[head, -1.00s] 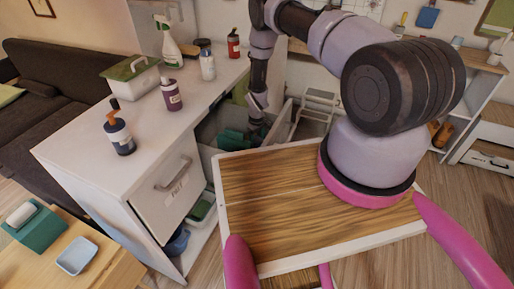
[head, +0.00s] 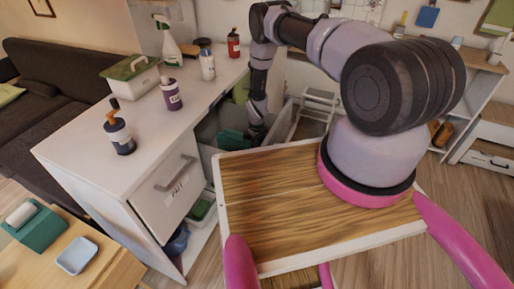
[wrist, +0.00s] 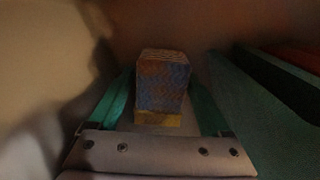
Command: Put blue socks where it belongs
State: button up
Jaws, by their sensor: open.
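My gripper is down inside the open drawer (head: 205,128) of the white cabinet; its tips are hidden from the head view. In the dim wrist view, my gripper (wrist: 162,105) is open, with a green finger on each side. A small block-shaped bundle (wrist: 163,82), bluish with orange-brown patterning and a yellowish lower edge, stands between the fingers. I cannot tell whether it is the blue socks or whether the fingers touch it. A teal item (head: 232,140) lies in the drawer beside my gripper.
A teal surface (wrist: 262,110) runs close along the right of the fingers, with something reddish (wrist: 300,58) beyond. The white cabinet top (head: 75,150) holds bottles and a green-lidded box (head: 130,75). A teal holder (head: 38,228) and a small dish (head: 77,255) stand at lower left.

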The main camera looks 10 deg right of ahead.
aim_at(257, 145)
notch_tip(257, 145, up, 12)
dwell(0.5)
jog(key=shift+r, duration=0.1)
